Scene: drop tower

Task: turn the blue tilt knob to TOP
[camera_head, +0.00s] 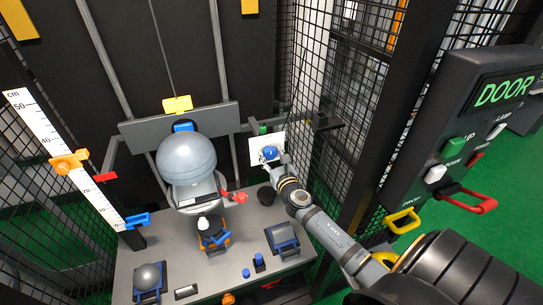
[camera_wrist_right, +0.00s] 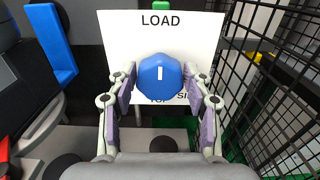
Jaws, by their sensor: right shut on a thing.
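The blue tilt knob (camera_wrist_right: 160,84) sits on a white plate (camera_wrist_right: 204,28) marked LOAD above it. More lettering below the knob is partly hidden, with parts of TOP and SIDE showing. The white line on the knob is upright, towards LOAD. My right gripper (camera_wrist_right: 160,90) has its two fingers on either side of the knob and is shut on it. In the head view the blue knob (camera_head: 270,152) shows small at the end of my right arm, in front of the white plate (camera_head: 262,141). My left gripper is not in view.
A large grey ball (camera_head: 187,158) rests on a holder left of the plate. A centimetre scale (camera_head: 58,150) stands at the left. Black mesh (camera_head: 318,135) rises right of the knob. A DOOR control box (camera_head: 470,130) with levers stands further right.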

